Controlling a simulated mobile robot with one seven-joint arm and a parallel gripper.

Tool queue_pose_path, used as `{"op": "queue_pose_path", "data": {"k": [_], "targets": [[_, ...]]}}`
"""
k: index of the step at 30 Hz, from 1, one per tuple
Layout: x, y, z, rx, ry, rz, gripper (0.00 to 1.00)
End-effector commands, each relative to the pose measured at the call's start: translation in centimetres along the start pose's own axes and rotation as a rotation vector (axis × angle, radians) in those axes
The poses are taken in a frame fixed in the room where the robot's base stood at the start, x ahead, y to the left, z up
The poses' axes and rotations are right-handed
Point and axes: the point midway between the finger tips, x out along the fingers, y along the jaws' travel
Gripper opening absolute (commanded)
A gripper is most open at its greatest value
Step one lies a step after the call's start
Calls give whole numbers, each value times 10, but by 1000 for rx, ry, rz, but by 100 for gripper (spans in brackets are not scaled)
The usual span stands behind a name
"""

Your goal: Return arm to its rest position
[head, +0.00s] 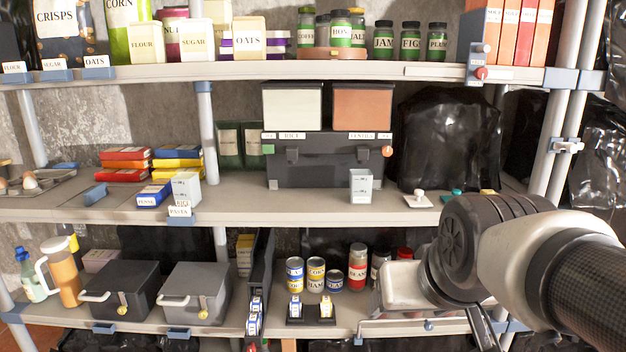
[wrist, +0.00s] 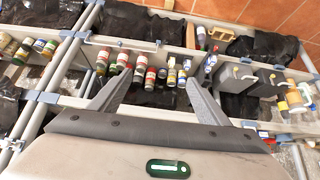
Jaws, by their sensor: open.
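My arm reaches in from the right of the head view, in front of the lower right part of the shelving. My gripper shows in the wrist view (wrist: 157,84), with its two fingers spread apart and nothing between them. In the head view only a dark part near the bottom right edge shows below the wrist, so the fingertips cannot be made out there. The wrist view looks over the shelving at a slant, with cans and jars (wrist: 150,76) beyond the fingers. I cannot tell the exact distance from the fingers to the shelf.
The middle shelf (head: 300,206) holds a dark toolbox (head: 325,172), a measuring cup (head: 361,186) and a black bag (head: 455,140). The lower shelf holds grey boxes (head: 197,290), cans (head: 295,274) and a white bin (head: 400,285) beside my arm. A grey post (head: 560,140) stands at right.

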Motion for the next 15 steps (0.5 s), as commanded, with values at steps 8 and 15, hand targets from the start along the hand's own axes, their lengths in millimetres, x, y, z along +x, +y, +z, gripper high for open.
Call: {"op": "queue_pose_path", "data": {"k": [8, 15], "targets": [[-52, 0, 52, 7, -142, -6, 70], [-99, 0, 16, 6, -141, -5, 70]]}}
